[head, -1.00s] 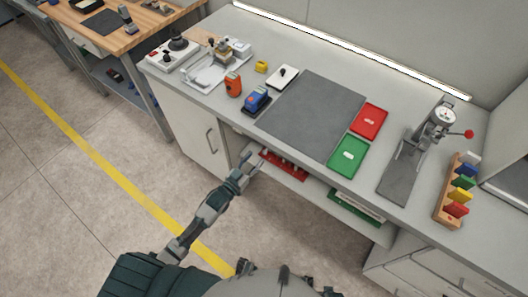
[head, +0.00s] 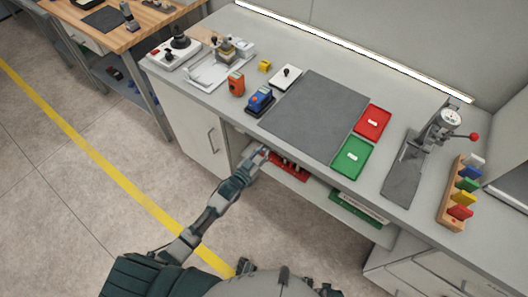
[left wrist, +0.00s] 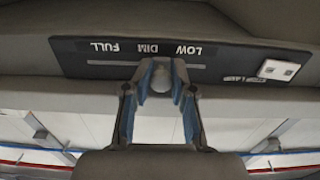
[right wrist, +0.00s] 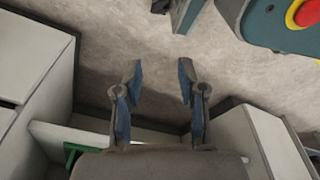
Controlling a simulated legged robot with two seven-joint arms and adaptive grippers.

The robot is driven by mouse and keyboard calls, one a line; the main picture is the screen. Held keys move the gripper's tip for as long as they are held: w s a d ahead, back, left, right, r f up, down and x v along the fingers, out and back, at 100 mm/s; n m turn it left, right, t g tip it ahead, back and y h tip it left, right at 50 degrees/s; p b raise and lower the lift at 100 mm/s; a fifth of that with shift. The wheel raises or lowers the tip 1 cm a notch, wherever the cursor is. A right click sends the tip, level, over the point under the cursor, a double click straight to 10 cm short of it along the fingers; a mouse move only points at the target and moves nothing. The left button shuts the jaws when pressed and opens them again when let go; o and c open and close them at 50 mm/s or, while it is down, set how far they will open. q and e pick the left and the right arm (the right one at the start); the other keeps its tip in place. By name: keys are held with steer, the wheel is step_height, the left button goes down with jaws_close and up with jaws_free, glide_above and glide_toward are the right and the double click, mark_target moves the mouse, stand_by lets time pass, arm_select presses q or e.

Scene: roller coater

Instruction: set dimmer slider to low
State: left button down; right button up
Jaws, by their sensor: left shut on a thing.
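The dimmer panel (left wrist: 240,59) is a dark strip in the left wrist view, with its lettering upside down: FULL at left, DIM in the middle, LOW at right. Its pale slot runs under the words. The round grey slider knob (left wrist: 161,80) stands just right of the DIM word, short of the LOW word. My left gripper (left wrist: 161,72) is shut on the knob, a finger on each side. In the head view my left gripper (head: 262,153) is at the bench's front edge, where the panel is hidden. My right gripper (right wrist: 160,64) is open and empty.
A white switch (left wrist: 278,70) sits at the panel's right end. On the bench are a grey mat (head: 315,115), a red tray (head: 365,127), a green tray (head: 345,163) and a dial press (head: 402,170). Red items (head: 290,168) lie on the shelf below.

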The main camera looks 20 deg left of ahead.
arm_select(q)
steer(key=shift+s+d+f, duration=0.1)
steer(key=shift+f, duration=0.05)
steer(key=a, duration=0.1)
steer(key=w+a, duration=0.1)
steer(key=a, duration=0.1)
steer(key=w+a, duration=0.1)
steer(key=a, duration=0.1)
steer(key=shift+w+a+r, duration=0.1)
steer(key=shift+a+r, duration=0.05)
steer(key=shift+r, duration=0.25)
steer(key=c, duration=1.1)
jaws_free()
steer(key=shift+d, duration=0.35)
steer(key=shift+o, duration=0.4)
steer(key=shift+w+d+f, duration=0.1)
steer(key=shift+w+f, duration=0.05)
steer(key=shift+w, duration=0.05)
steer(key=a+v, duration=0.1)
steer(key=v, duration=1.1)
steer(key=shift+s+f, duration=0.15)
arm_select(e)
steer(key=shift+w+d+r, duration=0.15)
steer(key=shift+d, duration=0.25)
steer(key=shift+w+d+r, duration=0.15)
steer(key=shift+d, duration=0.2)
